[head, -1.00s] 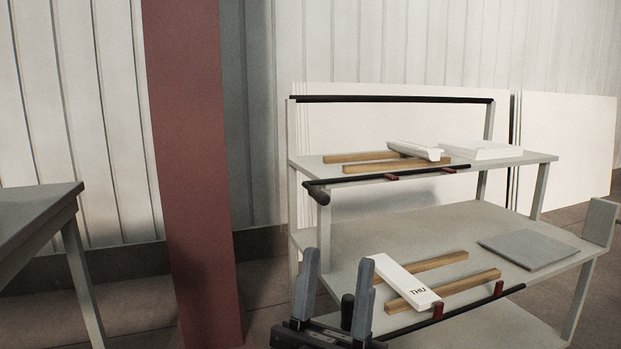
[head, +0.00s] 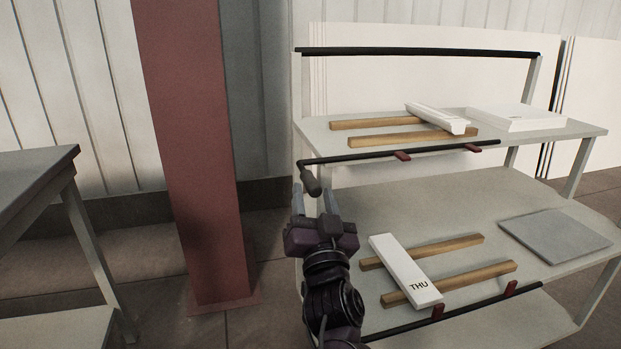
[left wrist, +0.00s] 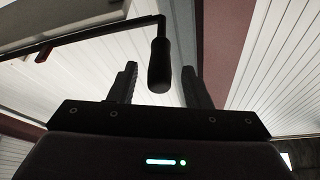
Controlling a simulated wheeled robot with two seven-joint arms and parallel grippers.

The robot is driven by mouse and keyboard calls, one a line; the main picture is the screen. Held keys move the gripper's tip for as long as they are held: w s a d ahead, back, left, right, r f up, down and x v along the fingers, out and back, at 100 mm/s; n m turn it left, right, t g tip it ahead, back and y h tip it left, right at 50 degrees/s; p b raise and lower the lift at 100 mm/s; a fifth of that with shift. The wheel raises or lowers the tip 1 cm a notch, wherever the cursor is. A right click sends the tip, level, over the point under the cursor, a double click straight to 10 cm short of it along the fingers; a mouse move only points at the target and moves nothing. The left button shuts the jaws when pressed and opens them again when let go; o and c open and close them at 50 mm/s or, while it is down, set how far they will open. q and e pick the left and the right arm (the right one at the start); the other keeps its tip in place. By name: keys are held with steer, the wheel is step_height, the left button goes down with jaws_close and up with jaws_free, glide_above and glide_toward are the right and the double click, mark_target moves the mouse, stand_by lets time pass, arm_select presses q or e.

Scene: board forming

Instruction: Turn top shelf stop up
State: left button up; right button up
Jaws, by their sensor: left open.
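The top shelf stop is a dark bar (head: 375,156) along the front edge of the top shelf (head: 540,142). Two red tabs (head: 402,155) on it lie low, not standing up. A black grip handle (head: 312,183) hangs from a short crank at its left end. My left gripper (head: 314,197) is open just below the handle in the head view. In the left wrist view the handle (left wrist: 159,65) hangs between the spread fingers (left wrist: 160,85), with visible gaps on both sides. Contact is not seen. My right gripper is not in view.
On the top shelf are two wooden strips (head: 375,124), a white moulded piece (head: 435,117) and a white block (head: 518,119). The lower shelf holds a white "THU" board (head: 405,270) across wooden strips, and a stop bar with upright red tabs (head: 437,312). A red column (head: 190,150) stands left.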

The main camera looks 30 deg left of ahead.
mark_target(309, 171)
arm_select(q)
steer(key=x, duration=0.3)
steer(key=shift+w+a+r, duration=0.15)
steer(key=shift+w+a, duration=0.1)
steer(key=shift+w+a+r, duration=0.15)
steer(key=shift+w+a, duration=0.1)
steer(key=shift+w, duration=0.05)
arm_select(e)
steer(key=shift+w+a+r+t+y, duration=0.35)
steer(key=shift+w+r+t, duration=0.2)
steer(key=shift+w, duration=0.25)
arm_select(q)
steer(key=shift+c, duration=0.4)
jaws_close()
